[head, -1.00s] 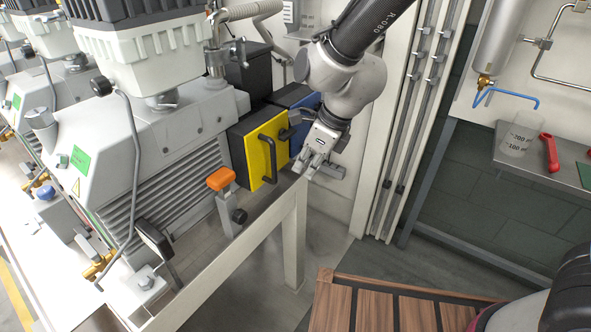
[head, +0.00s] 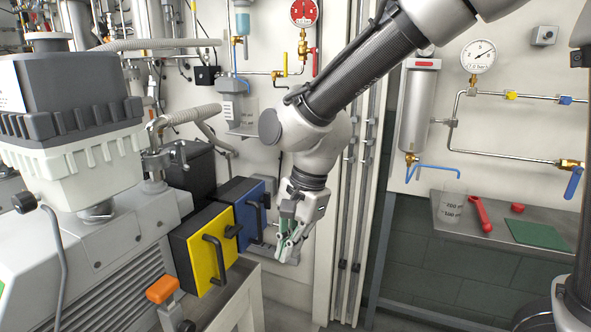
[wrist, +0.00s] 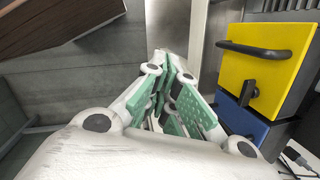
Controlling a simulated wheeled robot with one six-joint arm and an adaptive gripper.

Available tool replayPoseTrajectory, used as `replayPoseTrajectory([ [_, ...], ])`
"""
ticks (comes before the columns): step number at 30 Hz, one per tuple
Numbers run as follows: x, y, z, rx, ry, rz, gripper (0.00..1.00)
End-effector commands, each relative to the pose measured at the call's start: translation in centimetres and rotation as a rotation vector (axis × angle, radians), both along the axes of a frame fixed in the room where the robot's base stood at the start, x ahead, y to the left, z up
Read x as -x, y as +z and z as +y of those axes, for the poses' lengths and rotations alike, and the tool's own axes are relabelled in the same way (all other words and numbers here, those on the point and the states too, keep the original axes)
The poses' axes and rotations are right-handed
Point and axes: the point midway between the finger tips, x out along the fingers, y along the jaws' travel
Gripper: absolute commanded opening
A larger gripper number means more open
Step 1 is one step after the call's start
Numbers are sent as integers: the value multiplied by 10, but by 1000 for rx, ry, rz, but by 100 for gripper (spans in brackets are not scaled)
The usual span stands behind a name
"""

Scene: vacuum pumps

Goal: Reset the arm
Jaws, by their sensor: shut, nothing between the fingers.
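My gripper (head: 287,246) hangs pointing down in the head view, just right of the blue box and in front of the pale wall. Its fingers are shut with nothing between them. In the wrist view the green-padded fingers of my gripper (wrist: 172,100) reach away over the grey floor. My arm comes down to it from the upper right of the head view.
A yellow-fronted box (head: 212,250) with a black handle and a blue box (head: 243,205) stand close left of my gripper. A large pump (head: 100,240) fills the left. Vertical rails (head: 352,220) stand right. A shelf (head: 480,228) holds a beaker (head: 452,203) and red wrench (head: 481,214).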

Motion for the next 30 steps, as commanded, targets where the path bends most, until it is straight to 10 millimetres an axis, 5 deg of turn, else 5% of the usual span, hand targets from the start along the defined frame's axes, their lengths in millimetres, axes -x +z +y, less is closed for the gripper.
replayPoseTrajectory([
  [5, 3, 25, -87, 50, 550, -129, 0],
  [9, 11, 54, -189, 105, 897, -239, 0],
  [13, 35, 75, -279, 183, 1002, -320, 0],
  [16, 57, 87, -329, 245, 894, -372, 0],
  [21, 78, 106, -371, 315, 701, -456, 0],
  [30, 83, 111, -384, 336, 631, -468, 0],
])
